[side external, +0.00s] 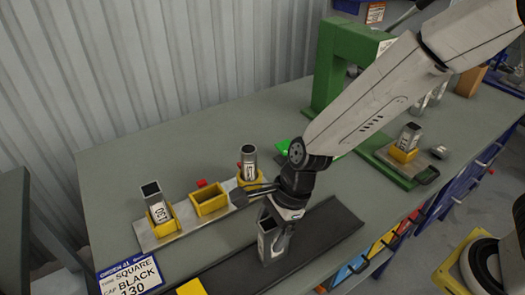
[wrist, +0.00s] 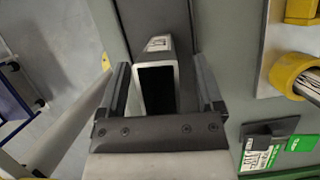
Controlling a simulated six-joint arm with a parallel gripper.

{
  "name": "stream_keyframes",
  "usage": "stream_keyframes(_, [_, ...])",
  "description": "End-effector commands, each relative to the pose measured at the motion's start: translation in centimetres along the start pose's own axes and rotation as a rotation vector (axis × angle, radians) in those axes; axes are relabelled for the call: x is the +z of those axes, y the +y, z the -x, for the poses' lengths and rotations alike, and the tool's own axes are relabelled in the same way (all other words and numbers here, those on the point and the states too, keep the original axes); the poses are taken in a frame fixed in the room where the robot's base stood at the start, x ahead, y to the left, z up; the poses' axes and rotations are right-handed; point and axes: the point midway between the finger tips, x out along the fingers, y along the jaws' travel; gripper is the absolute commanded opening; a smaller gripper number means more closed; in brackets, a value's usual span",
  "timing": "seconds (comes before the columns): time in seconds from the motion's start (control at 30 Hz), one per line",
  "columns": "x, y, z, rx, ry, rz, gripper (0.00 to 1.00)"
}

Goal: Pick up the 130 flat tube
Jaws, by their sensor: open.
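A grey rectangular tube (side external: 268,242) with a dark open top stands upright on the dark strip, below my wrist. It carries a white label that I cannot read. My gripper (side external: 280,222) is open around its upper part. In the wrist view the tube (wrist: 157,88) stands between the two fingers of my gripper (wrist: 161,88), with a narrow gap at each side. The fingertips are partly hidden in the side view.
A rail (side external: 160,238) bears yellow holders: a tube (side external: 155,200) and another tube (side external: 249,160) fill two, and the middle holder (side external: 210,201) is empty. A green frame (side external: 330,65) stands behind.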

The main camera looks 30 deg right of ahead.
Motion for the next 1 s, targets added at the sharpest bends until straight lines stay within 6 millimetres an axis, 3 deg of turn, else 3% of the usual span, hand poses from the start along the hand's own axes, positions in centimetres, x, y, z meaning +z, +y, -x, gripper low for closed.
stream_keyframes(0.03, [0.0,0.0,0.0,0.000,0.000,0.000,0.85])
stream_keyframes(0.07, [0.0,0.0,0.0,0.000,0.000,0.000,0.79])
stream_keyframes(0.3, [0.0,0.0,0.0,0.000,0.000,0.000,0.03])
stream_keyframes(0.77, [0.1,0.0,0.2,-0.001,-0.002,0.000,0.00])
stream_keyframes(1.0, [0.7,-0.1,1.5,-0.002,-0.004,0.003,0.00])
